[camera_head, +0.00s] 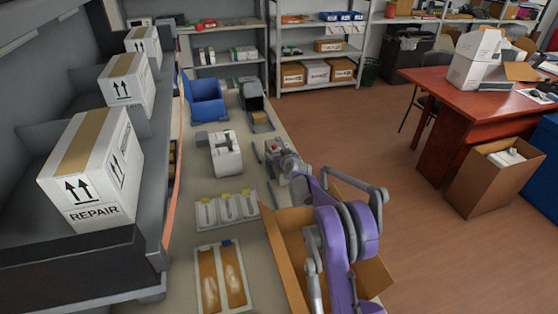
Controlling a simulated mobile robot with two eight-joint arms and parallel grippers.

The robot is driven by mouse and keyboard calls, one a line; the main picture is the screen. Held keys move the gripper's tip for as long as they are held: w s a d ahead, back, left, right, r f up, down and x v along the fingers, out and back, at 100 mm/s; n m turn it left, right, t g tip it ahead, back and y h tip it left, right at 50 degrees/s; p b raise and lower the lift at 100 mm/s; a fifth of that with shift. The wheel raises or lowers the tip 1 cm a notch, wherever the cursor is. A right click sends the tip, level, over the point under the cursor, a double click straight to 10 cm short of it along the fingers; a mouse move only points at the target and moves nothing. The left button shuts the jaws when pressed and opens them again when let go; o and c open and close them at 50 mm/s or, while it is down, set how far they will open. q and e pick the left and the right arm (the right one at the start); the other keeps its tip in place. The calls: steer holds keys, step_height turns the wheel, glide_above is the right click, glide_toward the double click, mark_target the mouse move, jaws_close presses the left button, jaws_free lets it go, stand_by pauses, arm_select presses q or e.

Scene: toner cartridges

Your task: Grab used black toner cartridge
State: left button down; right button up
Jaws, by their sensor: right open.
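My right arm, purple and grey, reaches in from the lower right over an open cardboard box. I cannot clearly make out a black toner cartridge. Three pale flat items with yellow tabs (225,208) lie in a row on the bench, left of and nearer than the gripper. My arm hides part of the box's inside. My left gripper is out of view.
A white machine (226,157), a blue bin (207,103) and a dark bin (254,97) stand on the bench. A tray with two brown panels (221,277) lies nearer. The open cardboard box (285,247) is at the right edge. White REPAIR boxes (92,172) stand left.

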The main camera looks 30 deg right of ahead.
steer(key=shift+w, duration=0.15)
jaws_close()
stand_by(0.4)
